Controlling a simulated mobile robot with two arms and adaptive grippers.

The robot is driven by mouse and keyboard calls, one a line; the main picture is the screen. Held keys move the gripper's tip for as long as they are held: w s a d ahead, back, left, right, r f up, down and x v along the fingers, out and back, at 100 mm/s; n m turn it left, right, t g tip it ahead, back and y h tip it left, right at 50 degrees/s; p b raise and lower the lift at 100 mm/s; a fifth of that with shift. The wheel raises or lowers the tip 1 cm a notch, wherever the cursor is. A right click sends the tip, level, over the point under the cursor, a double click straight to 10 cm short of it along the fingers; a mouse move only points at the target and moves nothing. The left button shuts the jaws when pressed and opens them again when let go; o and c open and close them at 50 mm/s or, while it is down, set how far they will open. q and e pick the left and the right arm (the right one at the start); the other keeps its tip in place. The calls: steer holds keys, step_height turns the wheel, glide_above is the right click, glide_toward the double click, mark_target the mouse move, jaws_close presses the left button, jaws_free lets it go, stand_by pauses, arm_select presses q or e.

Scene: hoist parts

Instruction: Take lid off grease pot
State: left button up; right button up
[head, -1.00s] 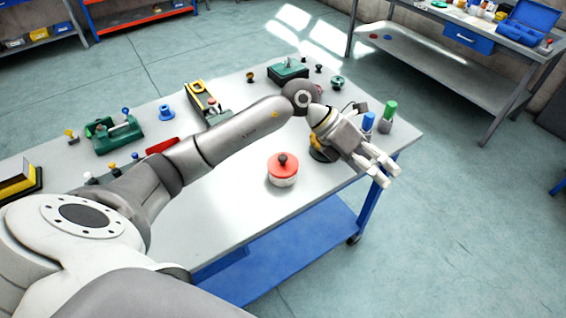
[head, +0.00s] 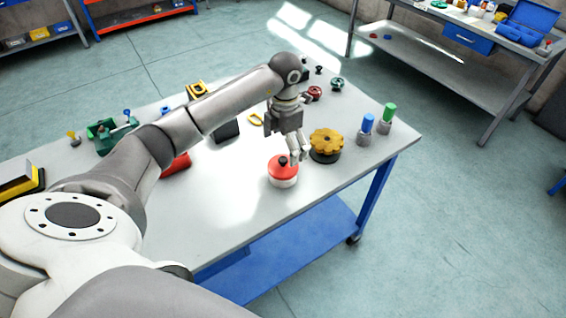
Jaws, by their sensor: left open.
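The grease pot (head: 284,183) is a small white round pot standing on the grey table. Its red lid (head: 277,170) sits on top, with a dark knob (head: 283,161) in the middle. My left gripper (head: 297,157) is open and points down, just above the lid and slightly right of the knob. Its fingertips look close to the knob; I cannot tell whether they touch it. My right gripper is not in view.
On the table (head: 235,205), a yellow toothed wheel on a dark base (head: 326,144) stands right of the pot. Blue-topped (head: 368,123) and green-topped (head: 389,113) cylinders stand farther right. The table in front and left of the pot is clear.

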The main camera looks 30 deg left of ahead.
mark_target(286, 158)
arm_select(q)
steer(key=shift+s+d+f, duration=0.1)
steer(key=shift+f, duration=0.15)
steer(key=f+p, duration=0.1)
steer(key=f, duration=0.1)
steer(key=f+p, duration=0.1)
steer(key=f, duration=0.1)
steer(key=shift+s+d+f, duration=0.1)
steer(key=shift+d, duration=0.1)
steer(key=shift+f, duration=0.3)
steer(key=c, duration=1.1)
